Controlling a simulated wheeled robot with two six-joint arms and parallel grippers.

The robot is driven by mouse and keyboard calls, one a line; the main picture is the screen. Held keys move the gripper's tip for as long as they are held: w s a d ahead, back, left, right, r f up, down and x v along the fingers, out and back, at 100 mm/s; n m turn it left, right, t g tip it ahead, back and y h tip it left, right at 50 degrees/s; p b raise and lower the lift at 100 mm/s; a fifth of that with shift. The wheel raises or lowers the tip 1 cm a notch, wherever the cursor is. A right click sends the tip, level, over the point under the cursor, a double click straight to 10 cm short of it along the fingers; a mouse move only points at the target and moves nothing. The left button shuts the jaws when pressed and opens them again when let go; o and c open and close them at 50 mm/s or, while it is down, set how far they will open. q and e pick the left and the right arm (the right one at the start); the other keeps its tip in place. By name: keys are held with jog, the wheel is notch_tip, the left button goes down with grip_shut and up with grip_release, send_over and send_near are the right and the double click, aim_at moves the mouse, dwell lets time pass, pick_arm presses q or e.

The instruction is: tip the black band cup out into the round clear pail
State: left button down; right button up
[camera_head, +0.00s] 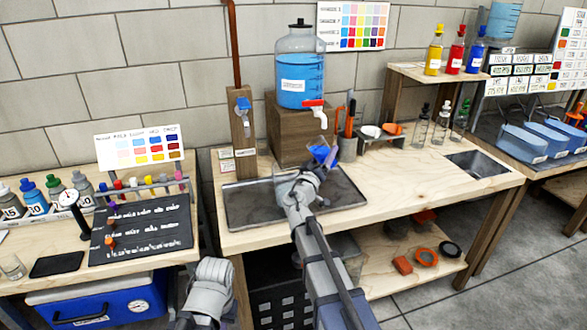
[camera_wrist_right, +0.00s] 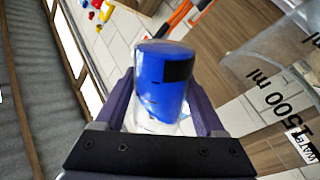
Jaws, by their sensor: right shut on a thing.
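The clear cup (camera_wrist_right: 163,80) holds blue liquid and has a black patch of its band showing near one end. My right gripper (camera_head: 318,168) is shut on it; in the right wrist view the cup sits between the two dark fingers. In the head view the cup (camera_head: 322,154) is above the dark tray and looks tilted. The round clear pail (camera_head: 283,188) stands on the tray, just left of and below the cup, partly behind my right wrist. Its clear wall with "1500 ml" shows at the right of the wrist view (camera_wrist_right: 285,50). My left gripper's fingers do not show.
A large bottle of blue liquid (camera_head: 300,80) with a red-handled tap (camera_head: 314,104) stands on a wooden block (camera_head: 290,140) behind the tray (camera_head: 240,205). A grey holder with orange-handled tools (camera_head: 348,145) is to the right.

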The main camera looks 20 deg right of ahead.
jog(key=shift+a+r+n, duration=0.1)
jog(key=shift+a+n, duration=0.05)
jog(key=shift+n, duration=0.15)
jog(key=shift+w+r+n+t, duration=0.1)
jog(key=shift+r+n+t, duration=0.35)
jog(key=shift+n, duration=0.55)
jog(key=shift+f+n+t+y+b, duration=0.25)
jog(key=shift+n+b, duration=0.25)
jog(key=shift+n, duration=0.55)
jog(key=shift+f+n+t+y+b, duration=0.25)
jog(key=shift+n+b, duration=0.25)
jog(key=shift+n, duration=0.55)
dwell(1.2)
jog(key=shift+r+n+t+y+p, duration=0.35)
jog(key=shift+r+n, duration=0.1)
jog(key=shift+n, duration=0.65)
dwell(1.0)
jog(key=shift+w+a+r+n, duration=0.25)
jog(key=shift+a+n, duration=0.25)
jog(key=shift+n, duration=0.1)
dwell(0.7)
